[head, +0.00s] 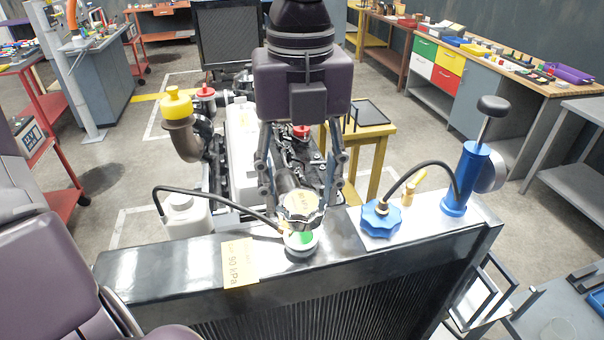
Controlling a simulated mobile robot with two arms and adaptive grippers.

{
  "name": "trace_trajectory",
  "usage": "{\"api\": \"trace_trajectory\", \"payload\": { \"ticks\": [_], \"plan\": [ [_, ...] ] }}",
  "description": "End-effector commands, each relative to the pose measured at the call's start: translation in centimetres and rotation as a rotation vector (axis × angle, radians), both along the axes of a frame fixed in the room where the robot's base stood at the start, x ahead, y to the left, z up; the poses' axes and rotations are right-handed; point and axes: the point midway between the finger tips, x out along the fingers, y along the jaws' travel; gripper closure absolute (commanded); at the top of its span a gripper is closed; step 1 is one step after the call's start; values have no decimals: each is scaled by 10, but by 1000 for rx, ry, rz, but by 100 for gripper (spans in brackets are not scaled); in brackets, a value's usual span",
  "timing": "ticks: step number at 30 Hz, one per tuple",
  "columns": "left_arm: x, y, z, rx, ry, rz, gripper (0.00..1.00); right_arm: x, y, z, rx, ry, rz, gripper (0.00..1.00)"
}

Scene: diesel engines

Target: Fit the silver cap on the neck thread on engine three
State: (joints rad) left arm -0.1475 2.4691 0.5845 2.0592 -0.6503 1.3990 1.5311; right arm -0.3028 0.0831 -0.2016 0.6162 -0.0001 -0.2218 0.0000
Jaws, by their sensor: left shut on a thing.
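My left gripper (302,200) comes down from the top middle, its fingers closed on both sides of the silver cap (300,208). The cap is ridged, with a yellowish label on top, and sits tilted towards me. The neck (301,246), a pale ring with a green patch, stands on the black radiator's top tank (205,259). The cap is just above and behind the neck in the picture. I cannot tell whether they touch. The cap's underside and the neck's far rim are hidden. My right gripper is not in view.
A yellow tag (239,262) reading 90 kPa lies left of the neck. A black hose runs from a white bottle (186,218) to the neck. At right are a blue cap (381,219) and a blue hand pump (467,180) joined by a hose. The engine (243,150) stands behind.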

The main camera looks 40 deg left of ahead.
Motion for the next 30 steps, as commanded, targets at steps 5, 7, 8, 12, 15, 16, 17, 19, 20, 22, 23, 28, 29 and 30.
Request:
{"api": "trace_trajectory", "payload": {
  "ticks": [5, 7, 8, 12, 15, 16, 17, 19, 20, 22, 23, 28, 29, 30],
  "plan": [
    [0, 0, -18, -2, 2, 1, 94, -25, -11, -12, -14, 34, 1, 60],
    [0, 0, -24, -2, 2, 1, 94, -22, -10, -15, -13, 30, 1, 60],
    [0, 0, -26, -1, 1, 1, 94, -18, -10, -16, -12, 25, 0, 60],
    [0, 0, -37, -1, 1, 0, 94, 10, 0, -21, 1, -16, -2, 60],
    [0, 0, -45, -1, 3, 1, 94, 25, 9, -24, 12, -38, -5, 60],
    [0, 0, -48, -1, 3, 1, 94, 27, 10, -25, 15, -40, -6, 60],
    [0, 0, -50, -1, 3, 1, 94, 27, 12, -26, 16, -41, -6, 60],
    [0, 1, -56, -1, 2, 1, 94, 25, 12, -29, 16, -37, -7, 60],
    [1, 0, -52, 0, 0, 1, 94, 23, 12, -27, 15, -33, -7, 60],
    [1, 1, -51, 0, 0, 2, 94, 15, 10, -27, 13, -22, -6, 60],
    [1, 1, -52, 0, 0, 2, 94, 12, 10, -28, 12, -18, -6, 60],
    [1, 1, -53, -1, 1, 2, 94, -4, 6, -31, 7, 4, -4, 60],
    [1, 1, -53, -1, 1, 2, 94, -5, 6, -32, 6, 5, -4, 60],
    [1, 1, -53, -1, 1, 2, 94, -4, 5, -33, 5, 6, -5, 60]
  ]
}}
